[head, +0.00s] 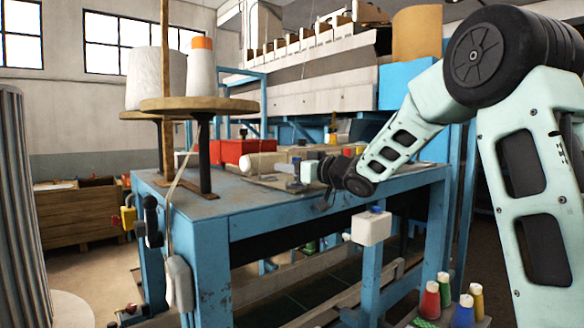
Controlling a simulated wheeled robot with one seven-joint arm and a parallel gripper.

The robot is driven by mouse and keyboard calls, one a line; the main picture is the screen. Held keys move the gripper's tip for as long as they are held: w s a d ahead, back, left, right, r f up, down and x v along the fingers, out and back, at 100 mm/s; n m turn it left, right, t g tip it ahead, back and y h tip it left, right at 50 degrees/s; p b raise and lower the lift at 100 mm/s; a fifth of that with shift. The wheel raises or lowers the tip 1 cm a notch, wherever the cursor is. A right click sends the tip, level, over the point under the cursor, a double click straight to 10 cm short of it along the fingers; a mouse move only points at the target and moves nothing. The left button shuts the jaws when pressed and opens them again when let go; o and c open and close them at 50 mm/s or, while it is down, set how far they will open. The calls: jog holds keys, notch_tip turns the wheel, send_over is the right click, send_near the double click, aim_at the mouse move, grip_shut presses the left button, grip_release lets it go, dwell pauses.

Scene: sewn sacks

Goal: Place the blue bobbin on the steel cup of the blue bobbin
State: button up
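My gripper (299,173) is over the blue workbench top (213,199), small and partly dark in the head view. A small grey-blue piece shows at its tip (296,166); I cannot tell whether this is a finger or a held thing. I cannot make out whether the fingers are open or shut. I cannot pick out the blue bobbin or its steel cup with certainty among the small things around the gripper. A blue thread cone (463,313) stands low at the right, well apart from the gripper.
A wooden disc stand (200,105) with a white cone (202,70) and a white roll (155,78) rises at the bench's left. A red box (240,151) and a pale roll (264,162) lie behind. Red (430,301) and yellow (477,299) cones stand low right.

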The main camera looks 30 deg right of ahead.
jog(key=shift+r, duration=0.1)
jog(key=shift+r, duration=0.25)
jog(key=b+v, duration=0.3)
jog(key=v, duration=0.9)
jog(key=shift+f, duration=0.1)
